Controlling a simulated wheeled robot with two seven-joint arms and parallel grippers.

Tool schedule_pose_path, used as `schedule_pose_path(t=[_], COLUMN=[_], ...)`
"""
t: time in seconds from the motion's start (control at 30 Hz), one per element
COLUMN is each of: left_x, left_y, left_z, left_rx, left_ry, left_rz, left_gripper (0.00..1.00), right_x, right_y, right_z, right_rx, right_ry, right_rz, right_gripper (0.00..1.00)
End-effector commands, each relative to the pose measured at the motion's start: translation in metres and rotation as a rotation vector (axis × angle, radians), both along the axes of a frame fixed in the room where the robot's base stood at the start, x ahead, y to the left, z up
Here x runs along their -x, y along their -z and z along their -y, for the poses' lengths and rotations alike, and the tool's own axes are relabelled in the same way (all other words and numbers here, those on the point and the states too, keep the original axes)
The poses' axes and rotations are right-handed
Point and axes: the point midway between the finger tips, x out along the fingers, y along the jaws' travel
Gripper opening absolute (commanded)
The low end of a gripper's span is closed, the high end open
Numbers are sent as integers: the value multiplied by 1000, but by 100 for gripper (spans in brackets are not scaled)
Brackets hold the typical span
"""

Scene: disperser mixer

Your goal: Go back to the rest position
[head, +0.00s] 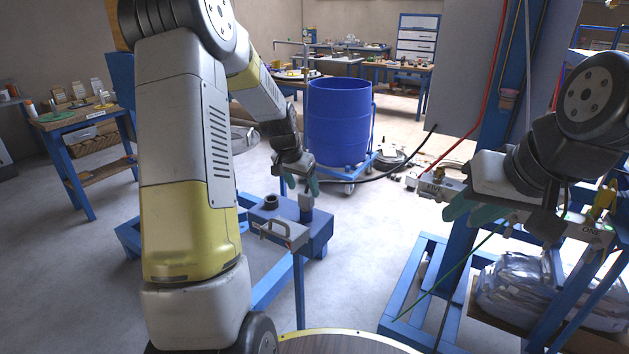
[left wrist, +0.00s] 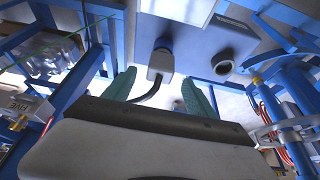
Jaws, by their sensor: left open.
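My left gripper (head: 299,184) is open in the head view, over the blue box on a stand (head: 317,236). A grey plug (head: 306,202) stands upright on that box just below the fingers. In the left wrist view the plug (left wrist: 161,62) with its dark cable lies ahead of the gap between the two teal fingers (left wrist: 158,92), and nothing is clamped. My right gripper (head: 472,212) is at the right, in front of a blue post; its teal fingers are seen obliquely, so their opening is unclear.
A blue frame (head: 419,284) and a bagged bundle (head: 522,288) are at the right. A blue barrel (head: 339,121) stands behind. Open floor lies left of the stand.

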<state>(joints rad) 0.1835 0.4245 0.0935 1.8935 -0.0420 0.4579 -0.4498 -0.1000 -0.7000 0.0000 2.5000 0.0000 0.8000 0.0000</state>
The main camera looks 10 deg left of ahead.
Motion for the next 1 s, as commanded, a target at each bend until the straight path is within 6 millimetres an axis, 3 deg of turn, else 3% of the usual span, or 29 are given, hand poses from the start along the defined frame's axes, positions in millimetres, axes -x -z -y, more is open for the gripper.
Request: schedule_pose_path(t=[0.13, 0.27, 0.4, 0.6, 0.8, 1.0], left_x=[6, 30, 78, 159, 241, 297], left_y=[-11, -49, -102, -155, -179, -181], left_z=[2, 9, 20, 35, 46, 52], left_rx=[0, 4, 19, 61, 121, 173], left_ry=[-5, -28, -72, -139, -203, -245], left_rz=[6, 24, 48, 81, 109, 124], left_gripper=[65, 65, 65, 65, 65, 65], right_x=[0, 0, 0, 0, 0, 0], right_y=[0, 0, 0, 0, 0, 0], right_z=[0, 0, 0, 0, 0, 0], right_rx=[0, 0, 0, 0, 0, 0], right_ry=[0, 0, 0, 0, 0, 0], right_rz=[0, 0, 0, 0, 0, 0], right_gripper=[33, 33, 33, 33, 33, 33])
